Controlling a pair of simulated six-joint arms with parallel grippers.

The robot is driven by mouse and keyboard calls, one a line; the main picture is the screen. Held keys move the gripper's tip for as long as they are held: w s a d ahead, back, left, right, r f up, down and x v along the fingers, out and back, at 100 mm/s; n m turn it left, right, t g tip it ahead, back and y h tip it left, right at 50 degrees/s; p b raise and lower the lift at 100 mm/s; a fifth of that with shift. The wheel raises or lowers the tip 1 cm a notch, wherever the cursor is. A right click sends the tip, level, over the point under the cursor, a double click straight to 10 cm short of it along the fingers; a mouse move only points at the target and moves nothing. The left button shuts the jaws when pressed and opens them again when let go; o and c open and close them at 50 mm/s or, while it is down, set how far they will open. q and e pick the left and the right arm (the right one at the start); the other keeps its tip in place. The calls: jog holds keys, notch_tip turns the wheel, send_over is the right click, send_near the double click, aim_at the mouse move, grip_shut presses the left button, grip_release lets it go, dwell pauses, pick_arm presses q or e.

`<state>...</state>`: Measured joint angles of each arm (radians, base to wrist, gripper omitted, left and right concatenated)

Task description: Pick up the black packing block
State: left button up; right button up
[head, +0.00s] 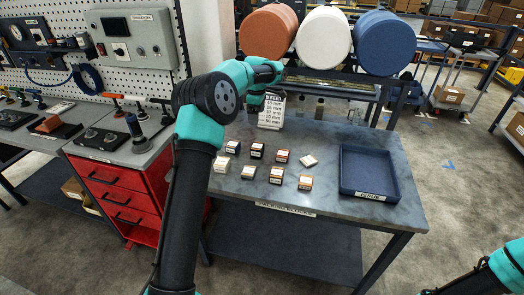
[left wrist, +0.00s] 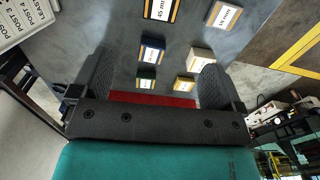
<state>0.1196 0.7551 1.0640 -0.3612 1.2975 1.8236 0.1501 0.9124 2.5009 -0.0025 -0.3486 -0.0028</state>
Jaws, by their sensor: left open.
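Several small packing blocks with white-labelled tops stand on the grey table (head: 330,215). I cannot tell for sure which is the black one. My left gripper (head: 264,92) is above the table's back; its fingers (left wrist: 156,78) are apart and empty.
A blue tray (head: 345,180) stands at the table's right. A white sign (head: 271,112) stands at the back, below orange, white and blue rolls (head: 323,35). A red drawer cabinet (head: 118,195) is on the left. Table space in front of the blocks is clear.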

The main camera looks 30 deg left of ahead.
aim_at(257, 146)
pick_arm(q)
notch_tip(257, 146, down, 12)
jog(key=shift+f, duration=0.15)
dwell(0.6)
jog(key=shift+s+f, duration=0.1)
jog(key=shift+f, duration=2.5)
jog(key=c, duration=1.1)
